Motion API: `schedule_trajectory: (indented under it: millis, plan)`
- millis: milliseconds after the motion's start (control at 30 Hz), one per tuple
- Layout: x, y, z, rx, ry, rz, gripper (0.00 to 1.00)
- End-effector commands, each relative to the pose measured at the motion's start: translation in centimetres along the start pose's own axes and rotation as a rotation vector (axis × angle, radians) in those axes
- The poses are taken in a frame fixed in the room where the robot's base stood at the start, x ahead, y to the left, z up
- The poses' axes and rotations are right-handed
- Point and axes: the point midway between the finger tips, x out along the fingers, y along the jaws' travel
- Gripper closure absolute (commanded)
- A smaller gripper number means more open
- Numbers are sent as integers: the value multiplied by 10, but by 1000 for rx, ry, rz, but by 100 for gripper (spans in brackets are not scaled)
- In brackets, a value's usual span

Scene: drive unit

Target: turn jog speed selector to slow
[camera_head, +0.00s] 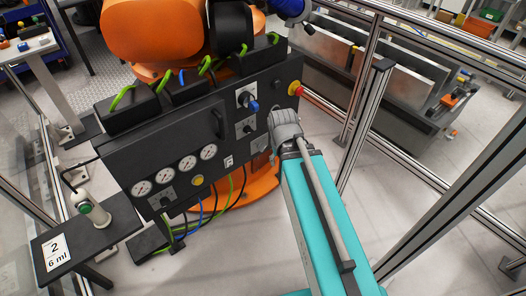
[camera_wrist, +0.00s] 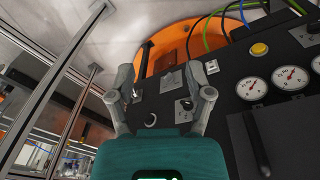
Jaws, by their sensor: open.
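The black drive unit panel (camera_head: 185,135) carries several dials and switches. I cannot read their labels, so I cannot tell which one is the jog speed selector. A small plate with a knob (camera_head: 246,128) sits left of my gripper (camera_head: 287,128); it also shows in the wrist view (camera_wrist: 186,108), close to the right finger. A round dark knob (camera_wrist: 150,119) appears between the fingers in the wrist view. My gripper, also in the wrist view (camera_wrist: 166,78), is open and empty, in front of the panel's right part. It hides some of the panel in the head view.
A blue-handled switch (camera_head: 248,101) and a red emergency stop (camera_head: 296,89) are above on the panel. A black handle (camera_head: 218,123) and several gauges (camera_head: 187,164) lie left. A metal frame post (camera_head: 364,115) stands to the right. A side table (camera_head: 75,240) is lower left.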

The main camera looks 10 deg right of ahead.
Motion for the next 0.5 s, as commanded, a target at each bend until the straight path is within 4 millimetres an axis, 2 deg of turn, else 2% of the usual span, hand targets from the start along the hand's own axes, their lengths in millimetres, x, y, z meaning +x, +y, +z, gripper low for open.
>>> schedule_trajectory:
  millis: [33,100,133,500]
  plan:
    - [15,4,-6,11,26,18,15]
    - [27,12,-17,27,71,46,2]
    - [32,15,-22,34,91,58,0]
    - [85,60,-81,99,370,216,0]
